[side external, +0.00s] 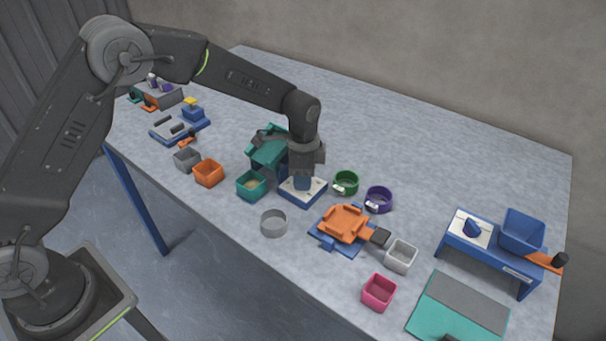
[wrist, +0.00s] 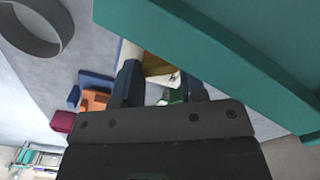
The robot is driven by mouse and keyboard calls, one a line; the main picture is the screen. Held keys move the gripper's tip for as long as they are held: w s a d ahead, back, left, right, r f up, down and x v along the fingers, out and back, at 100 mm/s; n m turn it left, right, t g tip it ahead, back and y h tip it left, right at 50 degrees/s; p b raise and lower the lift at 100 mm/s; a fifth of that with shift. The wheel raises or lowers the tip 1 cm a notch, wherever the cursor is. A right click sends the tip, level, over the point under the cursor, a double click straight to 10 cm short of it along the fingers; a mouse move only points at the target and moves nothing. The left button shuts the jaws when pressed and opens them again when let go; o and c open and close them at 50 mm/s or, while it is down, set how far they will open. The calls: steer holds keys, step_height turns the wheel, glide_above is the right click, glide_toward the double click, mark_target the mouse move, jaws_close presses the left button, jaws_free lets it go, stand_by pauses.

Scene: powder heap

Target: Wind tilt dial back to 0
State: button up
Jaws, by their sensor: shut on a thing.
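The tilt dial (side external: 290,191) is a white plate on a blue base, near the middle of the table. My gripper (side external: 303,181) points down over it and is shut on its blue knob. The gripper hides most of the knob, so I cannot read the dial's angle. The teal device (side external: 264,150) stands just behind and left of the dial. In the wrist view my fingers (wrist: 160,78) show in the middle, and a large teal panel (wrist: 225,50) fills the upper right. The held knob is not clear there.
A teal cup (side external: 251,186) and a grey ring (side external: 273,223) stand close to the dial. Green (side external: 346,182) and purple (side external: 378,199) cups and an orange cradle (side external: 345,225) lie to its right. A second dial (side external: 470,229) sits on a blue stand. The table's back is clear.

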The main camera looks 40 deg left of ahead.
stand_by(0.3)
steer(key=o, duration=0.9)
step_height(320, 180, up, 14)
steer(key=shift+f, duration=0.1)
stand_by(0.3)
